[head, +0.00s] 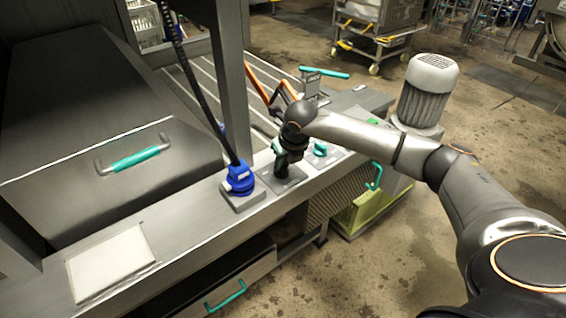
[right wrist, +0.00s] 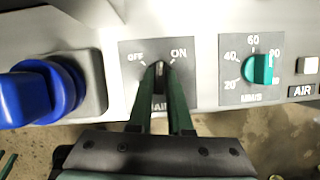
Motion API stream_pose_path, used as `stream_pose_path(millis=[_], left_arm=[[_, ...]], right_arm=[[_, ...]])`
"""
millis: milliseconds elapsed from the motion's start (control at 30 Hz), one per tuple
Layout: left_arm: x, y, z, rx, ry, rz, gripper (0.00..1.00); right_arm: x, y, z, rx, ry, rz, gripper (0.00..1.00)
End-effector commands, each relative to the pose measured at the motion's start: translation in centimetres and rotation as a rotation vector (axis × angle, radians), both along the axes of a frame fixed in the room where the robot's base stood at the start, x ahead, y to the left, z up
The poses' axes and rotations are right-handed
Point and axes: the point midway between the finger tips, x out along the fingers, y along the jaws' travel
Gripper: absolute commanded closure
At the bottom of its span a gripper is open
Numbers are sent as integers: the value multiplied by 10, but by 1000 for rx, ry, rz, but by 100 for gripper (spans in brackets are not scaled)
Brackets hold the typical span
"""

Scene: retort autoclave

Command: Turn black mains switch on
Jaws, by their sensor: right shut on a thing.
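The mains switch plate (right wrist: 130,75) with OFF and ON labels sits on the grey panel. The black switch knob (right wrist: 159,72) shows between my right gripper's fingers. My right gripper (right wrist: 160,90) is shut on the knob, its two green fingers on either side. The knob's tip points up between OFF and ON; its exact setting is hard to tell as the fingers cover much of it. In the head view my right gripper (head: 286,160) reaches down onto the switch plate (head: 290,183) and hides the knob. My left gripper is not in view.
A blue plug (head: 239,180) with a black cable stands left of the switch. A post (head: 230,80) rises behind the panel. A grey motor (head: 428,90) stands at right.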

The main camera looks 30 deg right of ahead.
Motion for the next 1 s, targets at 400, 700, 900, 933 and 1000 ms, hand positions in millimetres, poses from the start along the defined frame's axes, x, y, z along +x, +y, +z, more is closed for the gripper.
stream_pose_path(millis=[400, 700, 900, 933, 1000], left_arm=[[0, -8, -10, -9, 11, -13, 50], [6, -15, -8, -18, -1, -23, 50], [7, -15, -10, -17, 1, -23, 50], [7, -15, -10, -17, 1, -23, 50], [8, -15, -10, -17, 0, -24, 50]], right_arm=[[1, 3, -1, 1, -1, -374, 100], [2, 3, 0, 3, -1, -554, 100], [2, 4, 0, 3, 0, -613, 100], [2, 4, 0, 3, 0, -618, 100], [2, 4, 0, 3, 0, -627, 100]])
